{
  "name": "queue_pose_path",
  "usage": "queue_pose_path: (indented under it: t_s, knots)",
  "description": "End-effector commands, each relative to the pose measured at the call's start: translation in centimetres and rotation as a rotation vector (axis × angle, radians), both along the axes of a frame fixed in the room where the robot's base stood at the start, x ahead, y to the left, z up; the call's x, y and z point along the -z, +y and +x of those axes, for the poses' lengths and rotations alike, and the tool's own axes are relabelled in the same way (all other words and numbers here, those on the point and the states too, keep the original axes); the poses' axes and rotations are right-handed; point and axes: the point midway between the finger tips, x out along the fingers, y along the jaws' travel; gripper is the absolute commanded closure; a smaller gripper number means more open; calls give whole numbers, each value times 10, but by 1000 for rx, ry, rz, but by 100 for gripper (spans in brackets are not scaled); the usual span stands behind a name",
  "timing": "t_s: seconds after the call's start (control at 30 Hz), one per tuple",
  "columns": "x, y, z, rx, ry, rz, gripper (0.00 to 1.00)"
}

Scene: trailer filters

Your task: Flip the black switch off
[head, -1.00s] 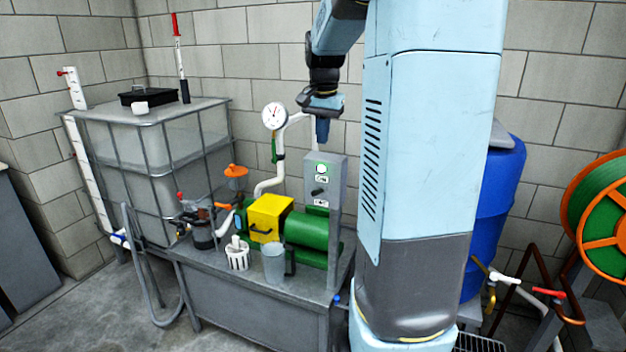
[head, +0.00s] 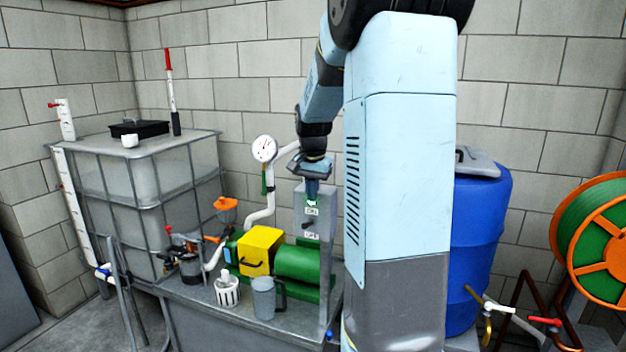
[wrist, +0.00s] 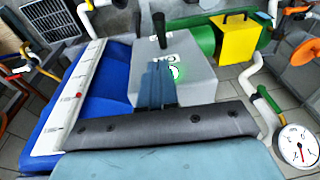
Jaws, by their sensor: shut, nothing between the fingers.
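The grey switch box (head: 315,205) stands on the bench in the head view. Its black switch (head: 308,223) sits between an upper ON label (head: 311,211) and a lower label. In the wrist view the black switch (wrist: 158,30) sticks out of the box face (wrist: 195,65), beyond the ON label and a lit green lamp (wrist: 173,72). My gripper (head: 312,197) is shut and empty at the top of the box, above the switch. Its fingers (wrist: 156,68) also show in the wrist view, beside the lamp and short of the switch. I cannot tell whether they touch the box.
A blue barrel (head: 480,245) is to the right, behind my arm. The space before the switch looks clear.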

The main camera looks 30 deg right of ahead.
Motion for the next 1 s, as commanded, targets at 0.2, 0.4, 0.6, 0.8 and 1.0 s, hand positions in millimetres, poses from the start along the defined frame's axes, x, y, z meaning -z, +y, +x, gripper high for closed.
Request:
queue_pose_path:
  t_s: [0.2, 0.4, 0.6, 0.8, 1.0]
  knots:
    - [35, 4, 2, -1, 2, 1, 100]
    - [53, 11, 1, -1, 1, 1, 100]
    - [58, 14, 1, -1, 0, 0, 100]
    - [57, 14, 1, -1, 0, 0, 100]
    - [58, 11, 0, 2, -5, -6, 100]
